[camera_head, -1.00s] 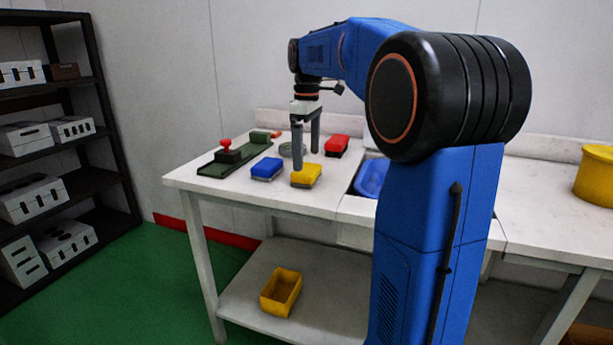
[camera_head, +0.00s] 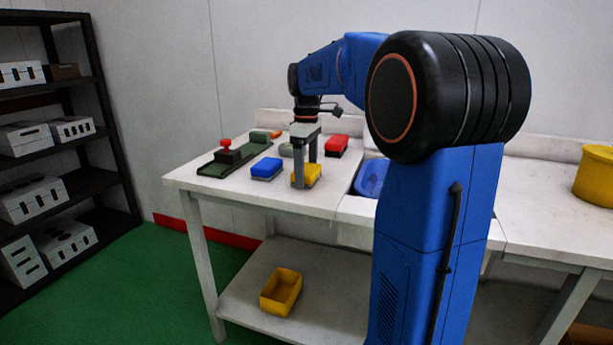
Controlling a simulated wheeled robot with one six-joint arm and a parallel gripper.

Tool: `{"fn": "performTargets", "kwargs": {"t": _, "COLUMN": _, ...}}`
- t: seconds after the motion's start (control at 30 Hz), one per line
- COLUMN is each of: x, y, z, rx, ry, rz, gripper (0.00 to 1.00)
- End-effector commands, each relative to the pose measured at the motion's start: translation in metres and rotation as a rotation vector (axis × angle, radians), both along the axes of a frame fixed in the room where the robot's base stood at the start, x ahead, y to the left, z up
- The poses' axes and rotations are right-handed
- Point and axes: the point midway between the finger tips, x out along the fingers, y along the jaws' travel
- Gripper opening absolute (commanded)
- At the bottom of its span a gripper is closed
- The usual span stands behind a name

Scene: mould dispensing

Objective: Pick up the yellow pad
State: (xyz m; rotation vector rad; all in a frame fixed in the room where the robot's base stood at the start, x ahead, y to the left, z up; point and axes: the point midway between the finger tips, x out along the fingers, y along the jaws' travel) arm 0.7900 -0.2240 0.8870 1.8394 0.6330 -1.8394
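The yellow pad (camera_head: 313,174) lies on the white table, to the right of the blue pad and in front of the red pad. My gripper (camera_head: 305,180) points straight down at it. Its two fingers are spread apart, one in front of the pad's left part and the other behind it. The near finger hides part of the pad. The fingertips are low, close to the table height. I cannot tell whether either finger touches the pad.
A blue pad (camera_head: 266,169) lies close on the left and a red pad (camera_head: 336,146) behind right. A green rail fixture with a red knob (camera_head: 226,145) stands at the left. A blue basin (camera_head: 371,178) is to the right. A yellow bin (camera_head: 281,292) sits on the lower shelf.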

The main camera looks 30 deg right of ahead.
Motion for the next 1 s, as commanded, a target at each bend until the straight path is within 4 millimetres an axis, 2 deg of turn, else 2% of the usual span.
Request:
{"fn": "performTargets", "kwargs": {"t": 0.03, "x": 0.0, "y": 0.0, "z": 0.0, "rx": 0.0, "ry": 0.0, "rz": 0.0, "gripper": 0.57}}
{"fn": "performTargets", "kwargs": {"t": 0.1, "x": 0.0, "y": 0.0, "z": 0.0, "rx": 0.0, "ry": 0.0, "rz": 0.0, "gripper": 0.51}}
{"fn": "performTargets", "kwargs": {"t": 0.33, "x": 0.0, "y": 0.0, "z": 0.002, "rx": -0.001, "ry": -0.001, "rz": 0.0, "gripper": 0.51}}
{"fn": "performTargets", "kwargs": {"t": 0.43, "x": 0.0, "y": 0.0, "z": 0.009, "rx": 0.0, "ry": -0.001, "rz": 0.0, "gripper": 0.51}}
{"fn": "performTargets", "kwargs": {"t": 0.8, "x": 0.001, "y": 0.0, "z": 0.071, "rx": -0.001, "ry": -0.002, "rz": 0.0, "gripper": 0.51}}
{"fn": "performTargets", "kwargs": {"t": 1.0, "x": 0.001, "y": 0.0, "z": 0.094, "rx": 0.0, "ry": -0.001, "rz": 0.0, "gripper": 0.51}}
